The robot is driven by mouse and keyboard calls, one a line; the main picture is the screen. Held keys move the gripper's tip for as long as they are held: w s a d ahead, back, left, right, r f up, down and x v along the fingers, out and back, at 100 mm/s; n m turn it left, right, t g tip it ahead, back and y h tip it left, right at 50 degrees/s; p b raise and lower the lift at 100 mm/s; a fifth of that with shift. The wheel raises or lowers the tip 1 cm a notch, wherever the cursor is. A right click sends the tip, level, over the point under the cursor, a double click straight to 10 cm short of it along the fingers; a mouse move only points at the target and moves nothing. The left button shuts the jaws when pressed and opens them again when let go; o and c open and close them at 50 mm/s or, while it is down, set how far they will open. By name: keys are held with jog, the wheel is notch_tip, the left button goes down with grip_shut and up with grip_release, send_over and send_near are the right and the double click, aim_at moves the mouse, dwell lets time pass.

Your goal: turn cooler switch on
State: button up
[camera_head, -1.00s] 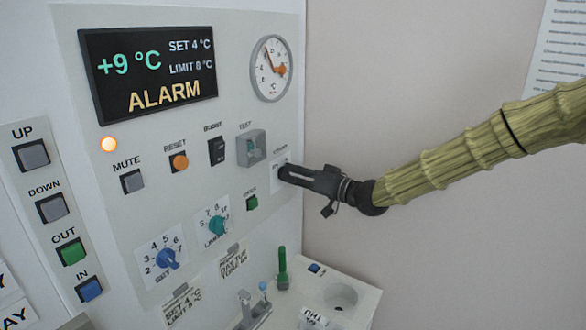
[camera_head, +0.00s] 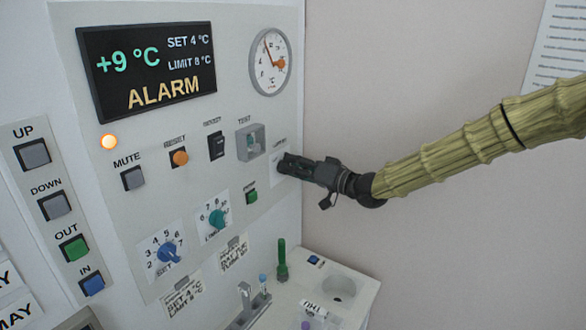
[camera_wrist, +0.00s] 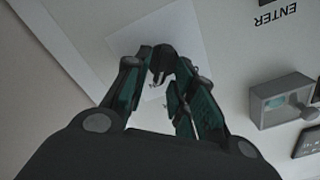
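The cooler switch (camera_wrist: 163,57) looks like a small dark knob on a white label plate on the panel's right side. In the head view my gripper covers it, and only part of the white plate (camera_head: 275,174) shows. My gripper (camera_head: 284,163) is at the plate, reaching in from the right. In the wrist view my gripper's fingertips (camera_wrist: 167,67) are drawn close together on both sides of the dark knob and seem to touch it. The knob's position marks are too small to read. The display (camera_head: 150,62) reads +9 °C and ALARM.
An amber lamp (camera_head: 108,142) is lit. The covered TEST switch (camera_head: 250,143) is left of my gripper, and the green ENTER button (camera_head: 251,193) is below it. Blue (camera_head: 167,252) and teal (camera_head: 216,219) dials sit lower left. A green-capped tube (camera_head: 282,262) stands below.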

jog(key=shift+s+f, duration=0.1)
jog(key=shift+f, duration=0.05)
jog(key=v, duration=1.2)
